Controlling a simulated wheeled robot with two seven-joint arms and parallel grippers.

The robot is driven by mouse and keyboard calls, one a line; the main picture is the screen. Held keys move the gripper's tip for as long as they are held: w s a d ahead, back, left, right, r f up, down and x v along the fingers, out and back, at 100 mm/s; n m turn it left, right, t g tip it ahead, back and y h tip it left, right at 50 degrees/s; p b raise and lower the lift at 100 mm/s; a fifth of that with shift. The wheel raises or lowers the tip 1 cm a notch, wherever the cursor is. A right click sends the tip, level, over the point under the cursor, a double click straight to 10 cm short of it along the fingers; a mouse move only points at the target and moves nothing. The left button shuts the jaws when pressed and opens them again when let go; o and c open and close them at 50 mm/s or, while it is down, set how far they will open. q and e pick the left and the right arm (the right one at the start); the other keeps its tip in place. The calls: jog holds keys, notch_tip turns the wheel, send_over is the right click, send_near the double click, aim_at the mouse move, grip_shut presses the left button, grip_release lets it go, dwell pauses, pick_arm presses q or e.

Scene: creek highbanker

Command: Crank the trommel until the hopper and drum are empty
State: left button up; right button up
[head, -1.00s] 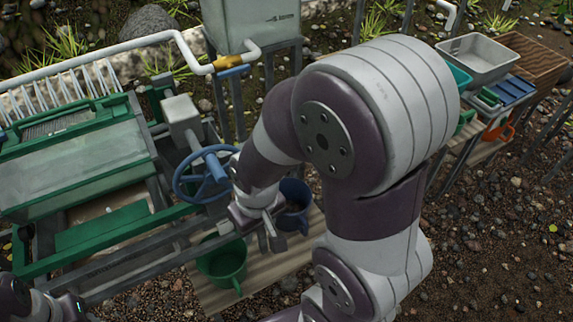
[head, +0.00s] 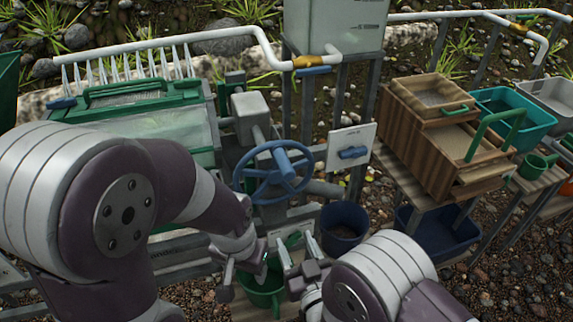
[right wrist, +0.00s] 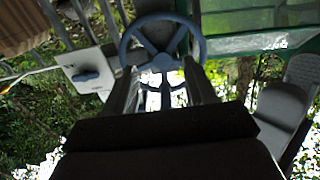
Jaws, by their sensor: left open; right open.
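The blue crank wheel (head: 290,168) stands right of the trommel (head: 150,122), a green-framed drum with a clear panel. The drum's contents cannot be made out. My left gripper (head: 245,276) is open, below the wheel, by the green bucket (head: 264,302). My right gripper (head: 297,250) is open just below the wheel, fingers pointing up at it. In the right wrist view, the wheel (right wrist: 128,45) lies beyond and between the fingertips of my right gripper (right wrist: 160,85); contact is not visible. The hopper cannot be clearly identified.
A dark blue bucket (head: 343,232) stands right of my right gripper. A white panel with a blue valve handle (head: 352,153) is right of the wheel. A wooden box (head: 440,135) and teal tub (head: 512,112) stand further right. A white pipe (head: 170,45) runs above the trommel.

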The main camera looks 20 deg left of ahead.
jog(key=p, duration=1.2)
send_near(290, 177)
jog(key=x, duration=0.2)
jog(key=b+x, duration=0.3)
jog(key=x, duration=0.6)
jog(key=shift+w+a+f+b, duration=0.1)
jog(key=shift+w+f+b, duration=0.05)
jog(key=shift+w+b, duration=0.2)
jog(key=shift+w+a, duration=0.3)
jog(key=shift+w, duration=0.05)
jog(key=shift+c, duration=0.3)
jog(key=c, duration=1)
